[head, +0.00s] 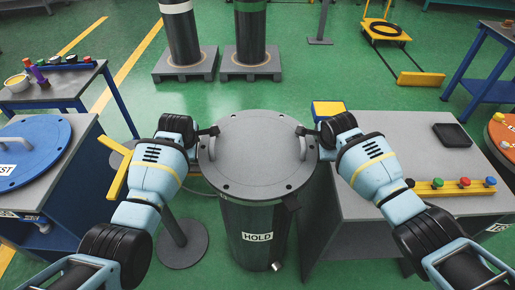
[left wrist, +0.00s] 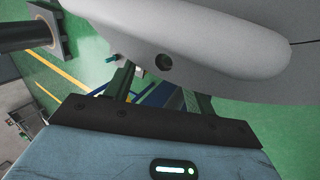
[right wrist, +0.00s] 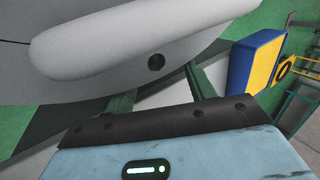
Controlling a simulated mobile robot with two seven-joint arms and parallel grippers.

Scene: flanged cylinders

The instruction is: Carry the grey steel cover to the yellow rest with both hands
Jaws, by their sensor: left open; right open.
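The grey steel cover (head: 255,150) is a round plate with bolts near its rim, lying flat on the dark cylinder marked HOLD (head: 258,235). It has an upright handle at its left (head: 215,143) and one at its right (head: 302,147). My left gripper (head: 214,131) is open at the left handle; my right gripper (head: 302,130) is open at the right handle. In both wrist views a large pale grey rounded part (left wrist: 200,40) (right wrist: 120,60) covers the fingertips, so contact cannot be told. Several yellow things show; I cannot tell which is the rest.
A yellow bar (head: 121,172) tops a stand at left. A yellow-and-blue block (head: 328,111) sits behind my right gripper. A yellow frame with a black ring (head: 390,32) stands far back. Grey table (head: 405,145) at right; blue lid (head: 30,150) on the left bench. Dark cylinders (head: 250,30) stand behind.

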